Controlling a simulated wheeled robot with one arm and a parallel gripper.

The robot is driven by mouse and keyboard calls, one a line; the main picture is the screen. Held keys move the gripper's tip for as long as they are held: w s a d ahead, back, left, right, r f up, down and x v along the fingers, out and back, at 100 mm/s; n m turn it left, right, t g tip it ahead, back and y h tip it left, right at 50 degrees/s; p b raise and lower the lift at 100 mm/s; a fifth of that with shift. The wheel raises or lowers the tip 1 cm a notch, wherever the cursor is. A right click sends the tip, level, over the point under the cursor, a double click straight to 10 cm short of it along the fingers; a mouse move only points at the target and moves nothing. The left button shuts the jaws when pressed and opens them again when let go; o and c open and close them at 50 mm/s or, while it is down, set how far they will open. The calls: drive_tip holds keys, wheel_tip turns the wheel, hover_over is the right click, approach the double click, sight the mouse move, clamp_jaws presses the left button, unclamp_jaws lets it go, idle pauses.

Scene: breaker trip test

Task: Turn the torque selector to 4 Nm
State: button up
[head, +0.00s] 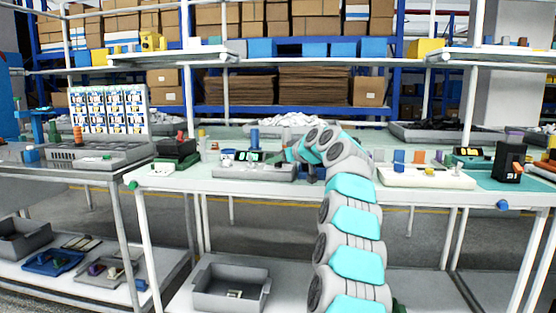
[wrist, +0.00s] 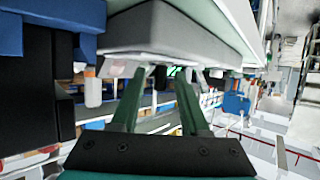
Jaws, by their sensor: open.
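I cannot pick out the torque selector or read a 4 Nm mark in either view. A grey fixture (head: 250,172) lies on the middle bench, with a small green-lit display (head: 249,156) and a round white-and-blue part (head: 228,155) along its back. My gripper (head: 292,155) is at the fixture's right end, partly hidden by my arm. In the wrist view, the two green fingers of my gripper (wrist: 166,72) are apart, with nothing clearly held between them. Their tips are close to the edge of a grey slab (wrist: 185,28); contact cannot be told.
A blue cylinder (head: 255,138) stands behind the fixture. A black device (head: 177,154) is to its left. A cream fixture (head: 426,177) with coloured blocks is to the right, beside a black box (head: 509,163). A grey bin (head: 231,290) sits on the lower shelf.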

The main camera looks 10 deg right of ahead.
drive_tip(key=shift+c, duration=0.2)
clamp_jaws()
idle(0.5)
